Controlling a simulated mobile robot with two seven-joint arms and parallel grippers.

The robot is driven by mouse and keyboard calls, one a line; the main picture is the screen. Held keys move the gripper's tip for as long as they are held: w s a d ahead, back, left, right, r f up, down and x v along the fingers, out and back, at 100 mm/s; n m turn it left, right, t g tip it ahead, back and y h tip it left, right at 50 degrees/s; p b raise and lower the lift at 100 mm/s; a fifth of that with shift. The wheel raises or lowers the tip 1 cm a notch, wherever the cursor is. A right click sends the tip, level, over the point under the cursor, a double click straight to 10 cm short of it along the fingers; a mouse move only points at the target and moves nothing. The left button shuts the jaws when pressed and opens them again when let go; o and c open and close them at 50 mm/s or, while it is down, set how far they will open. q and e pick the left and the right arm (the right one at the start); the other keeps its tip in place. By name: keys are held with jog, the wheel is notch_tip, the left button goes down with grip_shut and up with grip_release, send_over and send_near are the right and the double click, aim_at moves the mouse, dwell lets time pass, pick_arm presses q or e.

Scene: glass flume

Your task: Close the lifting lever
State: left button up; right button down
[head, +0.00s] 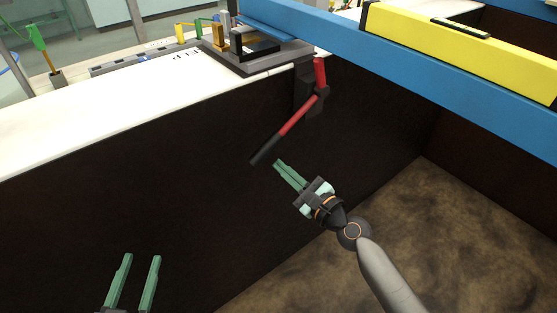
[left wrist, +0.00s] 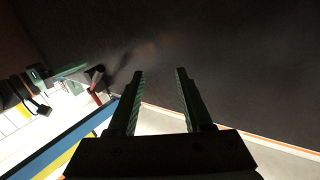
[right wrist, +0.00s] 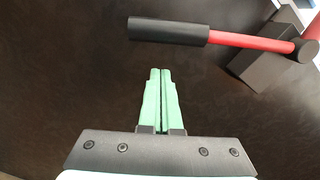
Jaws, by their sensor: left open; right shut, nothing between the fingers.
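The lifting lever (head: 296,117) is a red rod with a black grip, hinged on a dark bracket (head: 308,92) on the dark side wall. In the head view it slants down to the left from its hinge, with a short red piece above the hinge. It also shows in the right wrist view (right wrist: 249,40), with its black grip just beyond my fingertips. My right gripper (head: 278,163) is shut and empty, just below the grip's end and seemingly apart from it. My left gripper (head: 141,257) is open and empty at the lower left, far from the lever.
A blue beam (head: 400,62) with a yellow block (head: 455,45) crosses the upper right. A white ledge (head: 120,107) tops the dark wall and carries small devices (head: 240,42). A brown floor (head: 430,240) lies at the lower right. The space in front of the wall is clear.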

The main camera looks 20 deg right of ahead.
pick_arm(q)
jog(key=s+f+n+g+y+p, duration=0.1)
jog(key=s+f+g, duration=0.2)
jog(key=f, duration=0.7)
jog(key=shift+g, duration=0.8)
pick_arm(e)
jog(key=shift+a+r, duration=0.3)
jog(key=shift+r, duration=0.25)
jog(key=shift+a+r, duration=0.3)
jog(key=shift+r, duration=0.2)
pick_arm(q)
jog(key=shift+s+a+p, duration=0.1)
jog(key=shift+s+p, duration=0.05)
jog(key=shift+p, duration=0.2)
